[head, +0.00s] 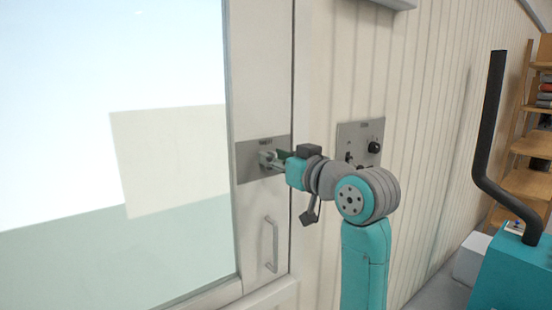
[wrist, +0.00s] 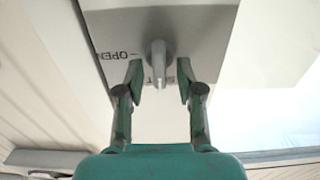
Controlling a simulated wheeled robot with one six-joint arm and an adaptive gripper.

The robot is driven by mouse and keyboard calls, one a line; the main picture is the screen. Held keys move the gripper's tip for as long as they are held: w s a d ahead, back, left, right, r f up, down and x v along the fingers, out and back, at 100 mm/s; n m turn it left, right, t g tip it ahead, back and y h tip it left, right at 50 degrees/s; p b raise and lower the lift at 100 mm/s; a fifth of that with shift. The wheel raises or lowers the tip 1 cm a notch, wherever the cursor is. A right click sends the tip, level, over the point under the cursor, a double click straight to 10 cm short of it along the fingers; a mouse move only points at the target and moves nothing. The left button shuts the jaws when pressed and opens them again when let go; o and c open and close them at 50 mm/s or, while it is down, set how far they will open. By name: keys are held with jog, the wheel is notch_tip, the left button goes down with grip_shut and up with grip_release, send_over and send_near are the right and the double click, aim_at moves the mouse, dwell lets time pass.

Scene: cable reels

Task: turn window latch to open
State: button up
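The window latch, a small grey metal lever, sits on a grey plate (head: 246,162) on the window frame in the head view. In the wrist view the latch (wrist: 158,58) is near the top middle of its plate (wrist: 205,35), with its lever pointing down the picture. The plate reads "OPEN" left of the latch; another marking below it is partly hidden. My gripper (wrist: 160,82) is open, one finger on each side of the lever's end, with visible gaps. In the head view my gripper (head: 278,161) is at the plate and partly hides the latch.
A window pane (head: 70,120) fills the left. A bar handle (head: 271,245) is on the frame below the latch plate. A panel with knobs (head: 374,133) is on the wall behind my arm. A shelf (head: 530,145) stands at the far right.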

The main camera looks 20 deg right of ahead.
grip_shut()
jog(key=m, duration=1.2)
jog(key=d+f+m, duration=0.1)
jog(key=m, duration=0.4)
jog(key=shift+w+m, duration=0.15)
jog(key=shift+m, duration=0.25)
dwell(0.5)
